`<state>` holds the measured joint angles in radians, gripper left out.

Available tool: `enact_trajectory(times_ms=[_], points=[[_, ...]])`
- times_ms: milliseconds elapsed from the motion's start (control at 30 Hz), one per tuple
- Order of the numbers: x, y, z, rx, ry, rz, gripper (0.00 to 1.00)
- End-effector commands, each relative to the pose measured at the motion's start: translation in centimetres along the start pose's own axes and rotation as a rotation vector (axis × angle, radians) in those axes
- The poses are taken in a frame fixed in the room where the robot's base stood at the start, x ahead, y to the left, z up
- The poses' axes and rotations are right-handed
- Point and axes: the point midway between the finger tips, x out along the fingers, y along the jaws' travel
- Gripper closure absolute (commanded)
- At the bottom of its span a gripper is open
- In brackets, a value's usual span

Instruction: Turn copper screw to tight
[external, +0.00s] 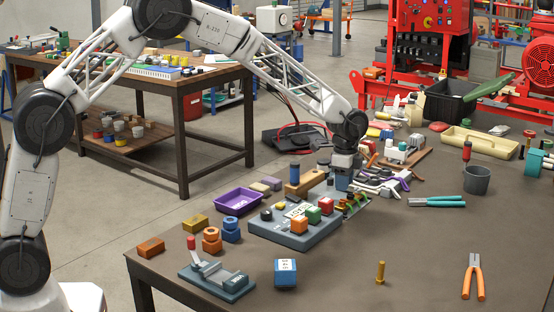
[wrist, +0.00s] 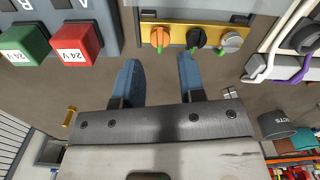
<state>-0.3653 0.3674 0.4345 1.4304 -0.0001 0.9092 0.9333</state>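The copper screw (wrist: 160,38) is the left one of three round heads on a yellow block (wrist: 179,32) in the wrist view. A black screw (wrist: 196,39) and a silver screw (wrist: 231,42) sit to its right. Each head has a small green piece at its lower side. My gripper (wrist: 160,78) is open and empty, its two blue fingers apart and short of the block, with the copper screw beyond the gap between them. In the external view my gripper (external: 343,182) points down beside the grey panel; the screws are too small there to tell apart.
The grey panel (external: 275,233) carries red, green and orange blocks close to my gripper. The table's right front is mostly clear.

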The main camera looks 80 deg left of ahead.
Motion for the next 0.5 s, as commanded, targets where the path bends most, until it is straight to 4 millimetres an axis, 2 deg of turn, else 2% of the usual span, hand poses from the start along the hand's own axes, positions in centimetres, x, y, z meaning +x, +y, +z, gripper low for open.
enact_trajectory(times_ms=[200, 500], points=[[-2.3, 0.0, 0.0, 0.000, 0.001, -0.001, 0.63], [-3.0, 0.0, 0.0, 0.000, 0.000, 0.000, 0.63]])
